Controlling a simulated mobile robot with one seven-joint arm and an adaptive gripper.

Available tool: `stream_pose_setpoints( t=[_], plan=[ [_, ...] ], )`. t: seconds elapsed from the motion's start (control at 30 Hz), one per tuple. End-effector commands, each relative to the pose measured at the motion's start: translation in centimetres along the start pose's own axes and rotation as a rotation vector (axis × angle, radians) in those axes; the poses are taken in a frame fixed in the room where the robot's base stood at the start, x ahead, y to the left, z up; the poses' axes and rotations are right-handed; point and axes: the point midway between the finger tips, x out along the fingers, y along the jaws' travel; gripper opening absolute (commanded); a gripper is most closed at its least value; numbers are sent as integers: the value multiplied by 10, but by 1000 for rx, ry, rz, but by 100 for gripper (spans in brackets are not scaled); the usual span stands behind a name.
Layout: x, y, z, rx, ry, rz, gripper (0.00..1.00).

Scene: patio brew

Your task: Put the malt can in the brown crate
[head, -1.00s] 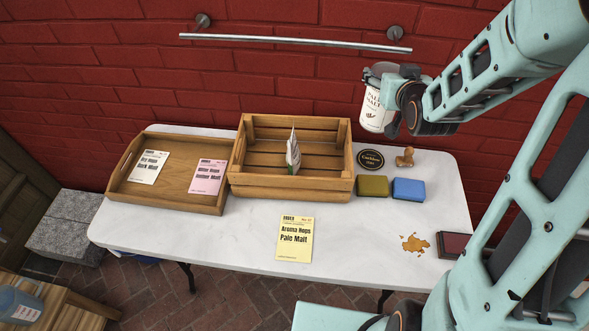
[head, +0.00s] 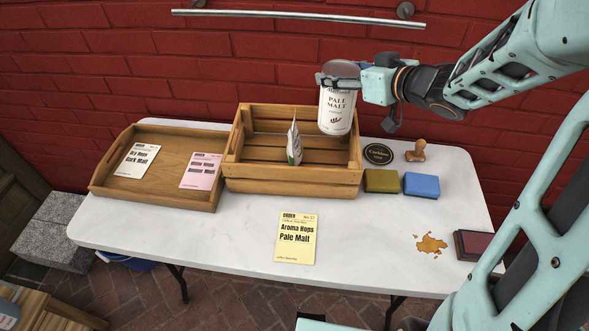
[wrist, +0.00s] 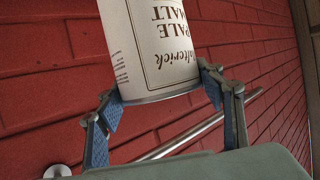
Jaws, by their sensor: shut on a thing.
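The malt can (head: 337,112) is white with a "Pale Malt" label. My gripper (head: 338,82) is shut around its upper part and holds it upright in the air, over the right end of the brown crate in the head view. The wrist view shows the can (wrist: 150,45) between the two fingers (wrist: 165,95). The brown crate (head: 290,182) is slatted wood and stands at the back middle of the table. A white and green packet (head: 294,146) stands inside it. The can hides part of the crate's right rear corner.
A wooden tray (head: 150,193) with two order cards stands left of the crate. A yellow order card (head: 296,238) lies in front.

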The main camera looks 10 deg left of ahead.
Motion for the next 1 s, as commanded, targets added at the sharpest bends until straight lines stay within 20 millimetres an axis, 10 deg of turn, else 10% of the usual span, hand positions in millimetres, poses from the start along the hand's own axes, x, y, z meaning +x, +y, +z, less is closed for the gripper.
stream_pose_setpoints(
  t=[1.0],
  plan=[
    [31,-23,91,-57,11,-126,4]
  ],
)
